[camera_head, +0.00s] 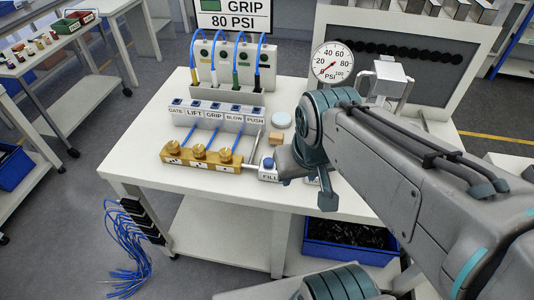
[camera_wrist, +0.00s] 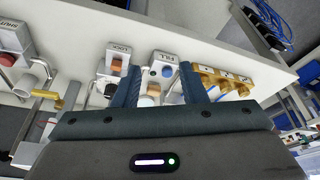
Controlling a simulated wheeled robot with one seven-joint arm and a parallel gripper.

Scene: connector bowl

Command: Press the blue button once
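The blue button (camera_head: 268,163) is a small round cap on the white FILL box (camera_head: 268,176) near the table's front edge. In the wrist view the blue button (camera_wrist: 167,71) sits on the FILL box (camera_wrist: 158,60), upside down in the picture. My gripper (camera_wrist: 158,67) is open, with its two dark fingers apart and the FILL box showing between and beyond them. Nothing is held. I see no contact with the button. In the head view my gripper is just right of the FILL box, its fingertips partly hidden by my arm.
A brass manifold (camera_head: 200,158) with several knobs stands left of the FILL box. Behind it is a labelled switch block (camera_head: 216,116) with blue tubes. A LOCK box (camera_wrist: 117,55) stands beside the FILL box. A pressure gauge (camera_head: 332,63) stands behind. The table's left front is clear.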

